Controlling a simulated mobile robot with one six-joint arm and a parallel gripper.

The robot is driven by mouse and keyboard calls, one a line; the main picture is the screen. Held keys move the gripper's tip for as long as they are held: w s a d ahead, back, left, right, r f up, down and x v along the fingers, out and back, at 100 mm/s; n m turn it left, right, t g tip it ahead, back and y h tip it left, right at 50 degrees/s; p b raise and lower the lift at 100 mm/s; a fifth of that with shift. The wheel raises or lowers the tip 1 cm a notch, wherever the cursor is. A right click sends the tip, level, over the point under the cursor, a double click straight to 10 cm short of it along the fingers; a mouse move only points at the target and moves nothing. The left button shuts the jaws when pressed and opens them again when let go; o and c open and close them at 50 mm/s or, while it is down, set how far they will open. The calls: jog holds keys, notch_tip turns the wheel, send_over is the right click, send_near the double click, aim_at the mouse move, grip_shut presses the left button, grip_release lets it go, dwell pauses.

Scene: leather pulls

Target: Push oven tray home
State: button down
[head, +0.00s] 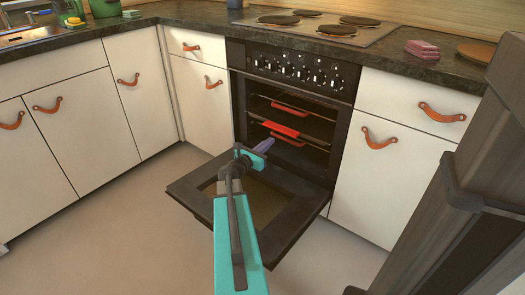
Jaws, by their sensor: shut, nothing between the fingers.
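The black oven (304,75) stands between white cabinets, with its door (197,203) folded down flat. Inside are an upper rack with a red bar (290,109) and, below it, a bright red-edged tray (281,129) whose front reaches out near the oven mouth. Another red bar (290,141) shows lower down. How far each sits inside is hard to tell. My gripper (268,143) is shut and empty above the open door, in front of and a little below the red tray edge. Whether it touches the tray is not clear. My arm hides part of the door.
The lowered door juts into the floor space. White cabinets with orange leather pulls (378,139) flank the oven. The dark counter (170,12) carries a hob (320,25), pink sponges or cloths (422,49) and a round wooden board (477,52). The floor (110,235) at left is clear.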

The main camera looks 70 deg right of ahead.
aim_at(284, 130)
jog(key=shift+b+x, duration=0.95)
jog(key=shift+x, duration=1.95)
jog(key=shift+p+x, duration=0.8)
jog(key=shift+x, duration=2.9)
jog(key=shift+s, duration=0.1)
jog(key=shift+a, duration=0.15)
jog(key=p+v, duration=0.3)
jog(key=v, duration=1)
jog(key=shift+a, duration=0.35)
